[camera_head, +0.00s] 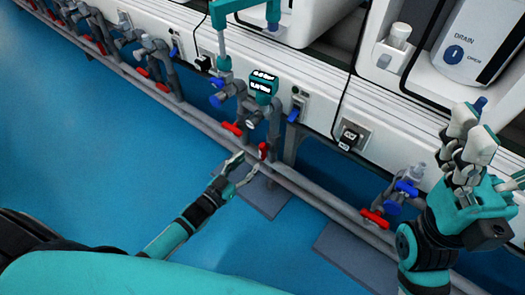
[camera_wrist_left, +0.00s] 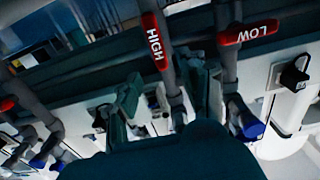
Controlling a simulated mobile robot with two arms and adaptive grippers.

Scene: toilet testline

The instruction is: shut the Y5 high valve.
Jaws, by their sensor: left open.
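My left gripper (camera_head: 238,172) reaches in from the lower left in the head view. It is open, with its fingertips just short of a small red valve handle (camera_head: 263,150) on the pipework. In the left wrist view a red handle marked HIGH (camera_wrist_left: 153,42) stands beyond the open fingers (camera_wrist_left: 165,95), lying along its pipe. A red handle marked LOW (camera_wrist_left: 248,33) is to its right, turned across its pipe. Another red handle (camera_head: 232,129) is just left in the head view. No Y5 label is readable. My right gripper (camera_head: 470,140) is at the right; its jaw state is unclear.
A teal gauge with a display (camera_head: 263,84) sits above the handles. Other valves with red and blue handles line the pipe rail, one set (camera_head: 376,217) near my right arm. White machines (camera_head: 455,50) stand behind. The blue floor (camera_head: 70,150) is clear.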

